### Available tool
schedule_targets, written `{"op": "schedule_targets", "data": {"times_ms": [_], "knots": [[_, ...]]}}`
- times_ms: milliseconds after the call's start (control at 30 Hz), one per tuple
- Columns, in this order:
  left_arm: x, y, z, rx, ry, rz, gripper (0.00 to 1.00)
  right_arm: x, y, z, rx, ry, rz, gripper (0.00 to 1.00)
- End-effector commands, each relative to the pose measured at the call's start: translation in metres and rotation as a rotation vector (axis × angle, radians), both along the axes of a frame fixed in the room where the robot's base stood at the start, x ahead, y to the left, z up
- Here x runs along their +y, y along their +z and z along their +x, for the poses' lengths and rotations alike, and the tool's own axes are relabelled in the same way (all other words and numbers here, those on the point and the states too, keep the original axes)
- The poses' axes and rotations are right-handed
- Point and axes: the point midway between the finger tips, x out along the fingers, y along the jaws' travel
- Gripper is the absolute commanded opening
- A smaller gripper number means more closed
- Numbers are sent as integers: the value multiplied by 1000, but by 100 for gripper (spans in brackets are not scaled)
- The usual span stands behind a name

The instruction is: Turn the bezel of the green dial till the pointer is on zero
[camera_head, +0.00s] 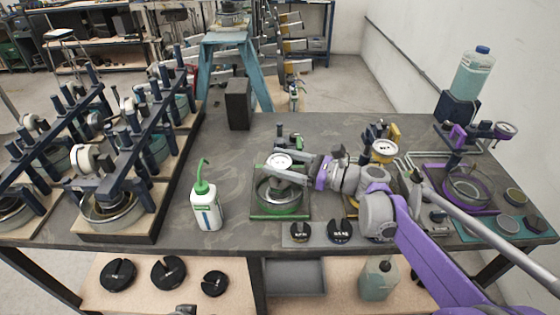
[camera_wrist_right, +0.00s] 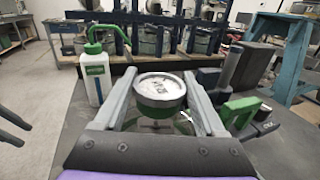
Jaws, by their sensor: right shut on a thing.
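The green dial (camera_head: 279,161) has a white round face and stands on a green-framed ring fixture (camera_head: 279,211) in the middle of the table. In the right wrist view the dial (camera_wrist_right: 160,87) sits between the two fingers, its grey bezel gripped at the sides. My right gripper (camera_head: 288,168) reaches in from the right and is shut on the bezel; its fingers (camera_wrist_right: 159,80) flank the dial in the wrist view. Dark marks show on the face, but the pointer's reading is too small to tell. My left gripper is in neither view.
A white bottle with a green spout (camera_head: 205,207) stands left of the dial. A yellow dial (camera_head: 384,150) and a purple dial (camera_head: 505,129) are to the right. Black slotted weights (camera_head: 340,231) lie in front. A dark block (camera_head: 238,104) stands behind.

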Motion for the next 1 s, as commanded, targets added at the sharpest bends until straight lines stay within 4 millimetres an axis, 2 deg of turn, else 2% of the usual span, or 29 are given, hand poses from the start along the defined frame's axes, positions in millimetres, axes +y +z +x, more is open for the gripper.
{"op": "schedule_targets", "data": {"times_ms": [67, 100, 200, 233, 1000], "knots": [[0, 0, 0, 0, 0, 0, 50, 0, 1, 0, 1, -2, 1, 17], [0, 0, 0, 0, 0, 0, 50, 0, 1, 0, 2, -2, 2, 80], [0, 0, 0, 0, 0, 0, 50, 0, 1, 0, 1, -2, 1, 98], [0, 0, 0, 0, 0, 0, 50, 0, 1, 0, 1, -2, 1, 100], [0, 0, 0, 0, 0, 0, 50, 0, 0, 1, 0, -5, 0, 100]]}}
